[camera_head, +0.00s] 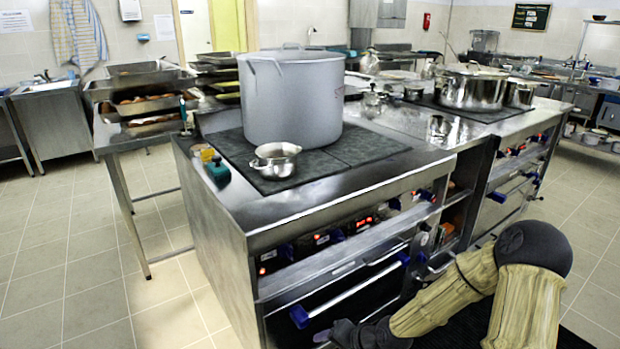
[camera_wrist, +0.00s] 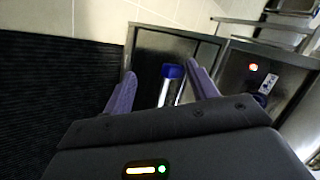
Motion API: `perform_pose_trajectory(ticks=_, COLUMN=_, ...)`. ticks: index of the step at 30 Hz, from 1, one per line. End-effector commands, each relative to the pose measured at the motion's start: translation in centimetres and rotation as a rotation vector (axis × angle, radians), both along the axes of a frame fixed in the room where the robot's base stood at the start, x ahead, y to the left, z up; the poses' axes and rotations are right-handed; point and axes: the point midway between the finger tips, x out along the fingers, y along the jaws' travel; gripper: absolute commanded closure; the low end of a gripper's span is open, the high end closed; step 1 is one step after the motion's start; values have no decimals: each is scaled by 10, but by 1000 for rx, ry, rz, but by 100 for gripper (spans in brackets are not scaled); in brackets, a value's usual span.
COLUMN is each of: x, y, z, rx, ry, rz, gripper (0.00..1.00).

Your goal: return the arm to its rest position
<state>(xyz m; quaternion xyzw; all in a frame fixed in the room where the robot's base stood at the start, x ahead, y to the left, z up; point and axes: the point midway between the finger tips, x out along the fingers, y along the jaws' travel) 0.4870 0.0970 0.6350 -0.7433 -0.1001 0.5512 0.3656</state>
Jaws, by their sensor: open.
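My arm (camera_head: 440,298) reaches in from the lower right of the head view, low in front of the stove island. My gripper (camera_head: 335,330) is at the bottom edge of that view, below a blue-ended oven handle. In the wrist view my gripper (camera_wrist: 160,88) is open, its two purple fingers apart. A metal bar with a blue end (camera_wrist: 172,72) shows between the fingers. I cannot tell whether the fingers touch it. I see nothing held.
The stove island (camera_head: 230,240) stands close, with a large stockpot (camera_head: 295,100) and a small pot (camera_head: 275,162) on top. The oven handle (camera_head: 350,290) juts from its front. A dark mat (camera_wrist: 50,85) lies on the floor. Tiled floor is open at left.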

Motion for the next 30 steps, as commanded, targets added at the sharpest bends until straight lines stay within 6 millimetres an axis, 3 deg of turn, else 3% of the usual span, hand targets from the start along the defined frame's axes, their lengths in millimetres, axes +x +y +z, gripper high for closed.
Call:
perform_pose_trajectory(ticks=8, x=-37, y=-44, z=22, rx=-367, ry=32, rz=157, gripper=42)
perform_pose_trajectory(ticks=15, x=-68, y=-76, z=67, rx=-588, ry=54, rz=234, gripper=42)
perform_pose_trajectory(ticks=21, x=-96, y=-91, z=107, rx=-688, ry=63, rz=268, gripper=42)
perform_pose_trajectory(ticks=30, x=-130, y=-97, z=145, rx=-720, ry=59, rz=296, gripper=42)
